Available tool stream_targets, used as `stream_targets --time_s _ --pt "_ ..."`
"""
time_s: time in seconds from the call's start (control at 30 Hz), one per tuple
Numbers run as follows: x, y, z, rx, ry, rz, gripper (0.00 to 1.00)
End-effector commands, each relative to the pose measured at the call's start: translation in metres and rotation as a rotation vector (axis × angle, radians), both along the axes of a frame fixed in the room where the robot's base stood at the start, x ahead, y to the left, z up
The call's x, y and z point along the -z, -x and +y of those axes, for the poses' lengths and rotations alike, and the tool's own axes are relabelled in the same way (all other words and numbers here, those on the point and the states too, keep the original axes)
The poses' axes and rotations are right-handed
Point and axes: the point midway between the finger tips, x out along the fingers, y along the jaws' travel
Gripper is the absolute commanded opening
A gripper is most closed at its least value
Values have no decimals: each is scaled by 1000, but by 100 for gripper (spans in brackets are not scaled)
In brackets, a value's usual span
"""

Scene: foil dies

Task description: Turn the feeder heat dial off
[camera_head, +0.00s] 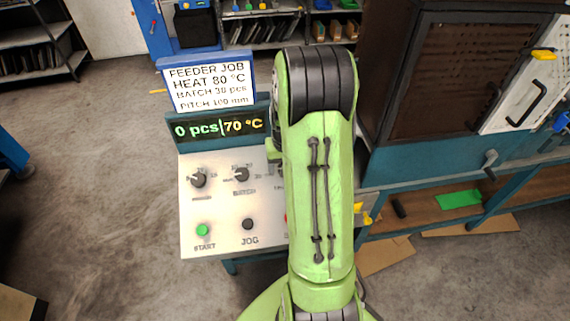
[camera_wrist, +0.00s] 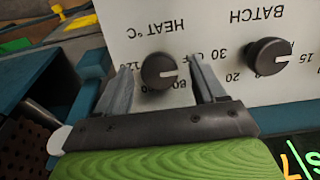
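The heat dial (camera_wrist: 158,72) is a round black knob under upside-down lettering "HEAT °C" in the wrist view. A white mark shows on the right side of its face. My gripper (camera_wrist: 163,80) is open, with one grey finger on each side of the dial and small gaps visible; I see no contact. The right finger partly covers the "OFF" lettering. In the head view the heat dial is hidden behind my green arm. The feeder panel (camera_head: 218,209) shows there, and its display (camera_head: 220,128) reads "0 pcs | 70 °C".
The batch dial (camera_wrist: 268,57) sits close to the right finger. The head view shows another dial (camera_head: 198,180), a green START button (camera_head: 202,230) and a black JOG button (camera_head: 248,224). A job sign (camera_head: 210,86) reads "HEAT 80 °C". A dark cabinet (camera_head: 450,75) stands to the right.

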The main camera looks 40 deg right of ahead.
Motion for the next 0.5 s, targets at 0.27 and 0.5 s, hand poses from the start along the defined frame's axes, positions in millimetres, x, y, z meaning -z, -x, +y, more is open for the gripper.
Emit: stream_targets --time_s 0.27,0.5 --pt "-2 0 0 1 0 -1 70" --pt "-54 5 4 0 4 -6 70"
